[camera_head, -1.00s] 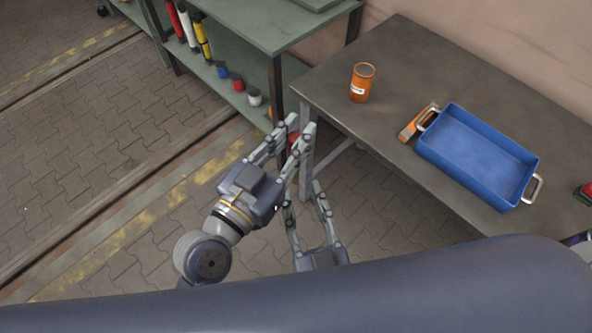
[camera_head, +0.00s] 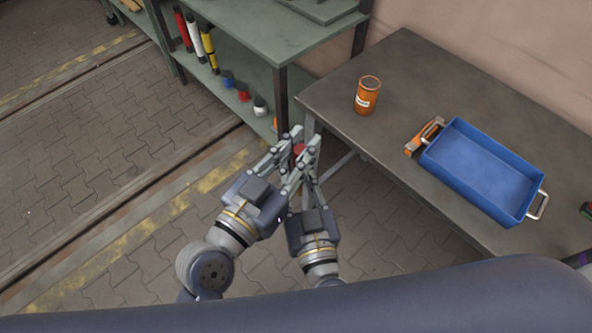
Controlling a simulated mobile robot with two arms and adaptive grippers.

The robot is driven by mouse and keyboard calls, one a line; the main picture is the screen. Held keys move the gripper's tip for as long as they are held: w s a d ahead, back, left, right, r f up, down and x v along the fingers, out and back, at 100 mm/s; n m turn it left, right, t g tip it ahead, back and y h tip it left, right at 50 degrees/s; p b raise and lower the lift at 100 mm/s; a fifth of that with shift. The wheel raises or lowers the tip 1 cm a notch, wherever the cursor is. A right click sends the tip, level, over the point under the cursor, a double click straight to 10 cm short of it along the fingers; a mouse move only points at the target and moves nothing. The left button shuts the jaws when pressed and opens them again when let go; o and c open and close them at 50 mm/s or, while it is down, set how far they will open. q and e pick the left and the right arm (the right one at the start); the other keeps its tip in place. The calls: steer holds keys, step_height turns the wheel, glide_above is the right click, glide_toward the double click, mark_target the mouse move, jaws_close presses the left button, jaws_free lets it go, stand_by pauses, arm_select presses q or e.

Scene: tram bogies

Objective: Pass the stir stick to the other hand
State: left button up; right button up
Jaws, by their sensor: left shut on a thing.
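My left gripper (camera_head: 305,139) is the higher one, beside the near left corner of the grey table. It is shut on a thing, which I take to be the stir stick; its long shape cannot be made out. A small red patch (camera_head: 298,150) shows between the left fingers; I cannot tell whether it is part of the stick. My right gripper (camera_head: 306,184) is just below, pointing up toward the left one. Its fingertips are partly hidden behind the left fingers, so I cannot tell whether it is open or touches the stick.
The grey table (camera_head: 400,130) holds an orange can (camera_head: 368,95), a blue tray (camera_head: 480,170) and an orange-and-grey item (camera_head: 424,136) by the tray's left handle. A green shelf (camera_head: 262,36) with tubes and small pots stands at the back left. The paved floor (camera_head: 90,170) at left is clear.

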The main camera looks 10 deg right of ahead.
arm_select(q)
steer(key=o, duration=1)
